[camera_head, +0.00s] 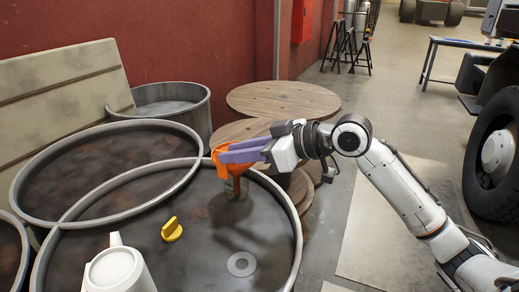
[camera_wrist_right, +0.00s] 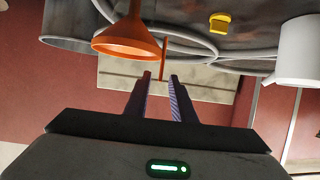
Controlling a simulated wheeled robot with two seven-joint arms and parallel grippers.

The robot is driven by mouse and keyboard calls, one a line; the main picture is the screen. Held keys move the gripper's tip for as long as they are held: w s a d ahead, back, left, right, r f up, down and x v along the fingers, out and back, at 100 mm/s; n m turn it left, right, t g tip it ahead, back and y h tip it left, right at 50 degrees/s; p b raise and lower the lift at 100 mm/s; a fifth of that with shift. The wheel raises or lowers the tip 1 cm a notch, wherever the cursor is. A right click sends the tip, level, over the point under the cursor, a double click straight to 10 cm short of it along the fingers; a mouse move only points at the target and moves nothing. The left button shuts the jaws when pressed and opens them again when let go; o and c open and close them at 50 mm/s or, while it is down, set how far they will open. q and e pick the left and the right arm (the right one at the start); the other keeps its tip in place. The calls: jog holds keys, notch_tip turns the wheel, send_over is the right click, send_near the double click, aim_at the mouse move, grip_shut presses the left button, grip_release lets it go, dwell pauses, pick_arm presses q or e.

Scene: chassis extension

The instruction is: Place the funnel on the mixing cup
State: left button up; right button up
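How far the stem goes into the cup is hard to see. The funnel also shows upside down in the right wrist view (camera_wrist_right: 128,40). My right gripper (camera_head: 225,152) is level with the funnel's wide part and overlaps it in the head view. My left gripper is out of view.
A white jug (camera_head: 118,272) stands at the front left of the table. A yellow knob-like piece (camera_head: 172,230) and a flat grey ring (camera_head: 241,264) lie on the tabletop (camera_head: 205,250). Raised rims edge the round tops. Wooden discs (camera_head: 283,97) stand behind.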

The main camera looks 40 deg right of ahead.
jog(key=v, duration=0.7)
jog(key=shift+s+b, duration=0.35)
jog(key=shift+b, duration=0.1)
jog(key=shift+d+r, duration=0.15)
